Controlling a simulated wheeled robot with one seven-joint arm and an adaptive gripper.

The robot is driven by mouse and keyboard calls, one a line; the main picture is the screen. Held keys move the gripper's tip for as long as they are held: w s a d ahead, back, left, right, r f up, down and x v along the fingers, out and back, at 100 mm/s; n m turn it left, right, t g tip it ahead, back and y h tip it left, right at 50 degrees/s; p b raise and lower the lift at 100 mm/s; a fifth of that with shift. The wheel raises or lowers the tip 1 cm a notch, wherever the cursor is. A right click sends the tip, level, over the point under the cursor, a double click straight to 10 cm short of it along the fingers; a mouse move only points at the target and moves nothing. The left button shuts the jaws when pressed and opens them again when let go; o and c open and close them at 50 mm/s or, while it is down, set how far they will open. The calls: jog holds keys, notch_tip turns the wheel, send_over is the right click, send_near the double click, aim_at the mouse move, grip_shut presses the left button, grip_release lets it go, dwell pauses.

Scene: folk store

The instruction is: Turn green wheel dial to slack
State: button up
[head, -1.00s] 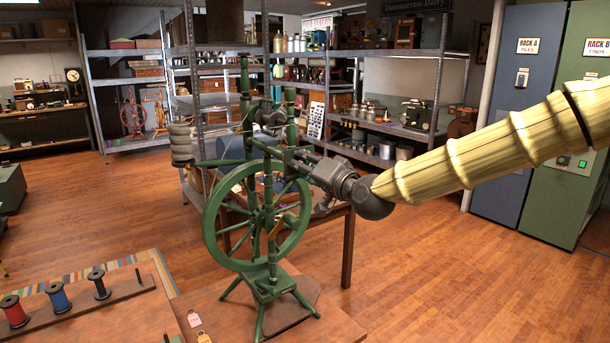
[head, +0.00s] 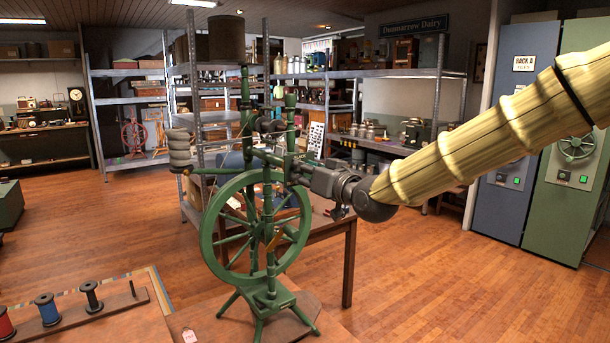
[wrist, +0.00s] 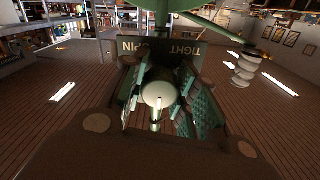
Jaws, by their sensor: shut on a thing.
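The green spinning wheel (head: 206,240) stands upright on a wooden surface in the head view. My gripper (head: 298,170) reaches in from the right to the wheel's upper right side, beside its upright post (head: 290,128). In the wrist view my gripper (wrist: 168,98) is shut on a small dial knob (wrist: 158,92) with a pale round end, with a textured finger pad showing. Behind it a dark plate (wrist: 190,62) shows the word TIGHT and part of another word, seemingly SPIN, upside down. No SLACK mark is readable. The gripper hides the dial in the head view.
Spools (head: 48,309) sit on a rack at the lower left. A wooden table (head: 340,232) stands close behind the wheel, below my gripper. Metal shelves (head: 370,76) line the back, and two cabinets (head: 520,120) stand at the right. Open floor lies between.

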jog(key=shift+f, duration=0.35)
jog(key=o, duration=1)
jog(key=shift+d, duration=0.1)
jog(key=shift+o, duration=0.2)
jog(key=shift+r, duration=0.1)
jog(key=shift+r, duration=0.1)
jog(key=v, duration=1.2)
